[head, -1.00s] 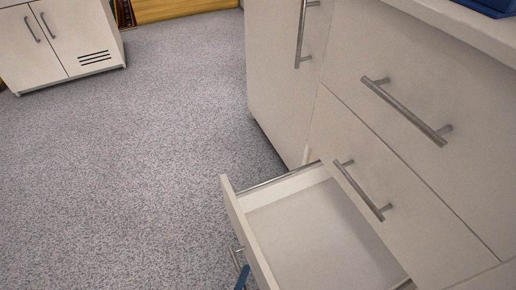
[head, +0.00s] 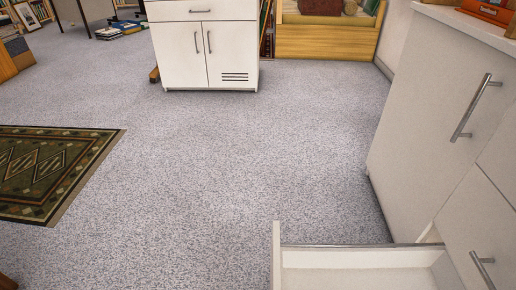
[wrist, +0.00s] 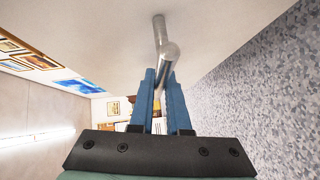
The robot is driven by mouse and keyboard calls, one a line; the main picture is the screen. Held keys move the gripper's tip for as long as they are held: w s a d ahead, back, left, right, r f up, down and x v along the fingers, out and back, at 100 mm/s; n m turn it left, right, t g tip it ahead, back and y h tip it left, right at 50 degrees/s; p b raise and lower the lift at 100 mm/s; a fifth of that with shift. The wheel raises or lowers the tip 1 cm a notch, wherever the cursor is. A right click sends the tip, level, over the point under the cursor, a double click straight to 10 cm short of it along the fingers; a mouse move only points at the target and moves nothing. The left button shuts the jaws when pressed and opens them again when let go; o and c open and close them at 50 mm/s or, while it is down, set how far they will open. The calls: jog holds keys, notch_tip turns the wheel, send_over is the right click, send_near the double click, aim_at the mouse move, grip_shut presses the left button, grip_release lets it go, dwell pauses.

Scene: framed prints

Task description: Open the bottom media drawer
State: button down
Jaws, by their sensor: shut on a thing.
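The bottom media drawer (head: 345,257) is pulled out from the white cabinet (head: 425,125) at the lower right of the head view. Its pale inside shows and looks empty. In the wrist view the drawer's white front (wrist: 100,35) fills the upper part, with its metal bar handle (wrist: 168,52) sticking out from it. My gripper (wrist: 160,80) has blue fingers shut on that handle. The gripper is out of sight in the head view, and the handle is hidden there too.
The speckled grey floor left of the drawer is clear. A white two-door cabinet (head: 207,50) stands at the back. A patterned rug (head: 45,170) lies at left. Other handles (head: 475,105) stick out from the cabinet at right.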

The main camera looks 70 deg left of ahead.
jog(key=shift+d, duration=0.1)
jog(key=c, duration=0.9)
grip_release()
jog(key=p+v, duration=0.4)
jog(key=v, duration=0.9)
